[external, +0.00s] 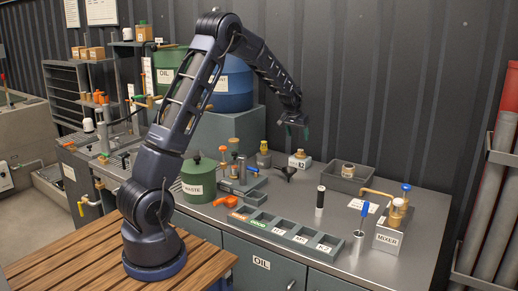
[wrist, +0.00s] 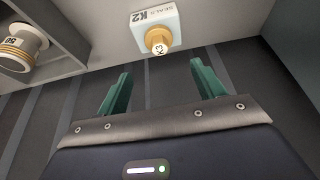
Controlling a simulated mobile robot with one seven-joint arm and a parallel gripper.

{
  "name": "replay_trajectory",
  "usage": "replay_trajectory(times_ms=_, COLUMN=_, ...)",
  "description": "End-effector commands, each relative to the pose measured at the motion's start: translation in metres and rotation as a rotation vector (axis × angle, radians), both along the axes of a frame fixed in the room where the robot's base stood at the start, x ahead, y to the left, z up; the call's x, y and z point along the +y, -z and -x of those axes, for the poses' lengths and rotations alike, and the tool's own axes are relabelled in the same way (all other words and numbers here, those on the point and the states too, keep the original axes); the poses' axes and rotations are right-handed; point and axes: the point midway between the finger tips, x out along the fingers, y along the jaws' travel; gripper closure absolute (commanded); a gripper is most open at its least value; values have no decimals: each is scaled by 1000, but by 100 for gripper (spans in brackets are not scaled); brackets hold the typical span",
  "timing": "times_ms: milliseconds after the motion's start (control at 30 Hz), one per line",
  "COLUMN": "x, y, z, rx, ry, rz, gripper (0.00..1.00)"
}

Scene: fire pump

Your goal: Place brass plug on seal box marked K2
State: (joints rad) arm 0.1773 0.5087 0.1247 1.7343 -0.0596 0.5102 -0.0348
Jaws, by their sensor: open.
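The white seal box (external: 300,163) marked K2 stands on the steel bench, and its label also shows in the wrist view (wrist: 152,17). A brass plug (wrist: 159,41) with K3 on its end appears to sit on the box; the same plug shows small in the external view (external: 300,153). My gripper (external: 293,132) hangs above the back of the bench, over the box and apart from it. In the wrist view its green fingers (wrist: 160,75) are spread and empty, with the plug just beyond the gap between them.
A grey tray (external: 332,184) right of the box holds another brass-topped piece (external: 348,170). A brass-capped jar (external: 263,155) and a black funnel (external: 286,172) stand nearby.

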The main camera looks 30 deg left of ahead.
Motion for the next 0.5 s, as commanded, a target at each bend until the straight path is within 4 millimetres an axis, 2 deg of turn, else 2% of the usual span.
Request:
replay_trajectory(times_ms=267, x=1, y=-22, z=11, rx=0, ry=-1, rz=1, gripper=32)
replay_trajectory(times_ms=367, x=5, y=-39, z=25, rx=-2, ry=-2, rz=5, gripper=32)
replay_trajectory(times_ms=500, x=12, y=-75, z=60, rx=-3, ry=-4, rz=16, gripper=32)
